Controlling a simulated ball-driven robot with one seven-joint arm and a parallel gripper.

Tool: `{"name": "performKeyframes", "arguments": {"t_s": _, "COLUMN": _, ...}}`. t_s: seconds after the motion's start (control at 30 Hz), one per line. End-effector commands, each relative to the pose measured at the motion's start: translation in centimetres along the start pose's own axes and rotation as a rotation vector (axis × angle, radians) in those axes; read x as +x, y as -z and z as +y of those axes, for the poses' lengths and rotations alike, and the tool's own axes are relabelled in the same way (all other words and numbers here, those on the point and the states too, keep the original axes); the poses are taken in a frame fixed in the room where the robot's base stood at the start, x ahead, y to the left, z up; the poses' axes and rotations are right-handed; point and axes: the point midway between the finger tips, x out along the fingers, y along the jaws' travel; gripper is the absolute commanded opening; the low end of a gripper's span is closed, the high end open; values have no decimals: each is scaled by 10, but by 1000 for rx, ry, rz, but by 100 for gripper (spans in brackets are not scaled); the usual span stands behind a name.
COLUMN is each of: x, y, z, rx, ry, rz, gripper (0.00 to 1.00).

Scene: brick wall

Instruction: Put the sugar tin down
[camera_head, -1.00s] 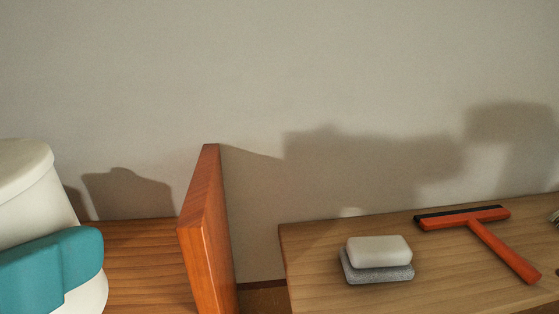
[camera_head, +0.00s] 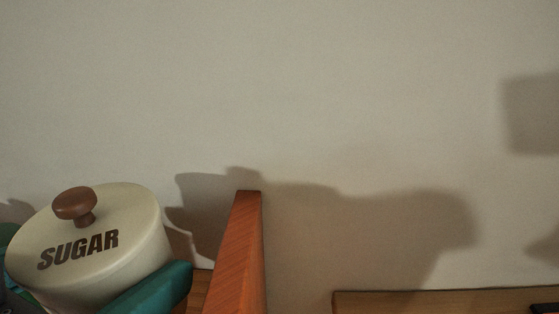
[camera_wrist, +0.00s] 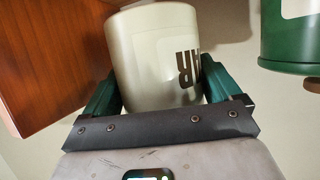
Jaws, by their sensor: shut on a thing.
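The sugar tin (camera_head: 95,255) is cream with a dark SUGAR label and a brown knob on its lid. It sits at the lower left of the head view and looks tilted there. In the wrist view the tin (camera_wrist: 150,60) stands between the two green fingers of my gripper (camera_wrist: 158,82), which is shut on its sides. One teal finger also shows at the tin's right side in the head view. The tin's base is hidden, so I cannot tell whether it touches a surface.
An upright orange wooden panel (camera_head: 240,255) stands just right of the tin, and a wooden surface (camera_wrist: 50,60) is at left in the wrist view. A green container (camera_wrist: 290,45) is close by at right there. A wooden ledge (camera_head: 420,303) lies at lower right.

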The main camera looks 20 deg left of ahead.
Motion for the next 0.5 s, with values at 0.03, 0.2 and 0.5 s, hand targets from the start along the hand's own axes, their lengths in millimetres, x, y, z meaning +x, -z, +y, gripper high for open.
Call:
{"name": "performKeyframes", "arguments": {"t_s": 0.03, "x": 0, "y": -2, "z": 0, "rx": 0, "ry": 1, "rz": 2, "gripper": 41}}
{"name": "performKeyframes", "arguments": {"t_s": 0.2, "x": 8, "y": -20, "z": 0, "rx": -4, "ry": 0, "rz": 4, "gripper": 41}}
{"name": "performKeyframes", "arguments": {"t_s": 0.5, "x": 16, "y": -39, "z": 0, "rx": 2, "ry": 1, "rz": 3, "gripper": 41}}
